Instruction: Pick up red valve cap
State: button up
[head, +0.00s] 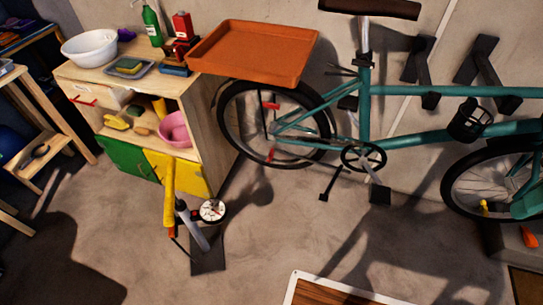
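I cannot make out a red valve cap with certainty; it may be too small or hidden. Small red pieces show on the bicycle's rear wheel, one near the upper part (270,105) and one lower down (270,155); I cannot tell what they are. A red-orange object (528,237) lies low at the right edge, below the other wheel. A red container (183,25) stands on the cabinet top. My gripper is not in this view.
A teal bicycle (365,100) stands along the wall. A wooden cabinet (205,125) carries a white bowl (90,47) and an orange tray (255,50) overhanging its right side. A floor pump (190,222) stands before it. The middle floor is mostly clear, with a framed board (330,290) at the bottom.

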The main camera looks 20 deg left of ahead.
aim_at(270, 155)
jog(key=u, duration=2.3)
jog(key=k, duration=0.8)
jog(key=z, duration=1.05)
jog(key=i, duration=0.5)
jog(key=z, duration=0.05)
